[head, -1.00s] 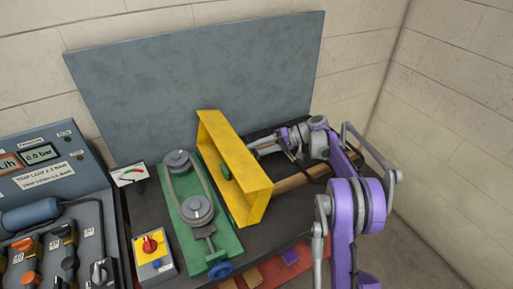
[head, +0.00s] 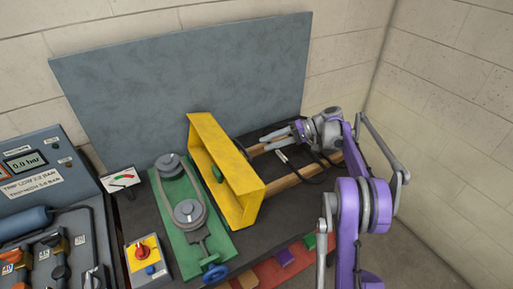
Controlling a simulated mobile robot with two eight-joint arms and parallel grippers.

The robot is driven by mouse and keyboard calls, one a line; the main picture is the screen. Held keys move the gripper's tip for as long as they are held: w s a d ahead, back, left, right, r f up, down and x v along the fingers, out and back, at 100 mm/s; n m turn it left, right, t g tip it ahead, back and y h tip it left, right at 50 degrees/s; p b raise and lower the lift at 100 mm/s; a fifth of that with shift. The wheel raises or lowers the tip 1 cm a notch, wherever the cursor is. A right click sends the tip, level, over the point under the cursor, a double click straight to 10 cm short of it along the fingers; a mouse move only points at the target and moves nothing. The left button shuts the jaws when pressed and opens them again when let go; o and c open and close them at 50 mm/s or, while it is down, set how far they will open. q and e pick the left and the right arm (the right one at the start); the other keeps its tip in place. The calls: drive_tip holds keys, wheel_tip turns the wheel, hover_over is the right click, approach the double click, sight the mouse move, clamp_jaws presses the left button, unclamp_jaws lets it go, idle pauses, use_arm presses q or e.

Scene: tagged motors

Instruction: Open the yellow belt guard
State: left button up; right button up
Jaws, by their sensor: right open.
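The yellow belt guard (head: 240,183) stands swung up on its side, its hollow face turned left toward the pulleys. A green knob (head: 217,174) shows inside it. The green base (head: 177,215) lies to its left, with two grey pulleys (head: 188,211) and the belt (head: 163,196) uncovered. My right gripper (head: 271,147) is open and empty, just right of the guard and behind its right side, with a gap between them. My left gripper is not in view.
A box with a red knob (head: 142,254) stands front left, beside a control panel (head: 38,180). Wooden rails (head: 293,178) lie under my right gripper. A red tray (head: 290,268) with coloured blocks is at the front. A grey board (head: 190,80) backs the bench.

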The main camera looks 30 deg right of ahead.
drive_tip(key=shift+v, duration=1.5)
